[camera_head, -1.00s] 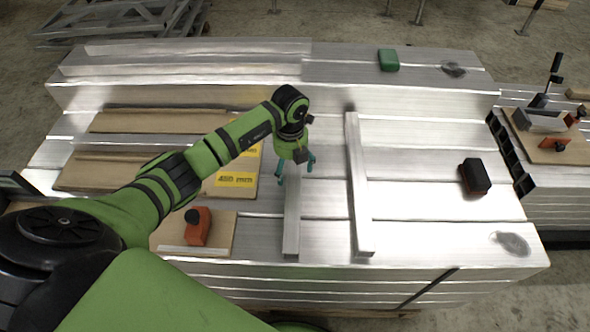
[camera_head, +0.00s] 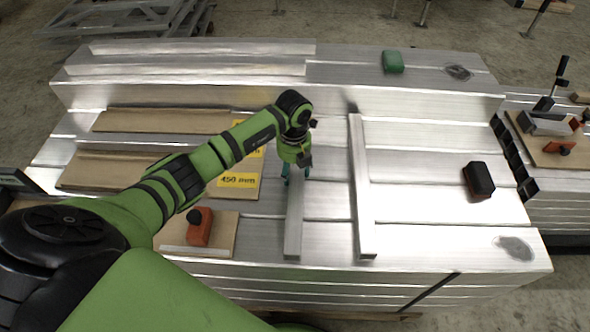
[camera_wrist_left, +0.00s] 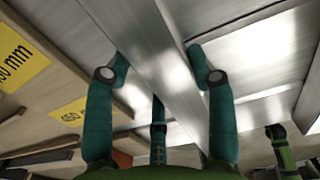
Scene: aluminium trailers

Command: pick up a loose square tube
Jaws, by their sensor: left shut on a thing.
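A loose square tube (camera_head: 294,222) of bare aluminium lies on the stacked profiles near the middle in the head view. My left gripper (camera_head: 297,174) is over its far part with the teal fingers down at its sides. In the left wrist view the tube (camera_wrist_left: 150,45) runs between the two fingers of the gripper (camera_wrist_left: 160,68), which are shut on it. The tube's far end is hidden under my gripper in the head view. A second, longer square tube (camera_head: 360,190) lies to the right, apart from the gripper. My right gripper is not in view.
Boards with yellow 450 mm labels (camera_head: 238,180) lie left of the tube. An orange-and-black tool (camera_head: 199,226) sits on a board at front left. A black block (camera_head: 479,180) and a green block (camera_head: 392,62) stand on the stack. A raised profile ledge (camera_head: 400,95) runs behind.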

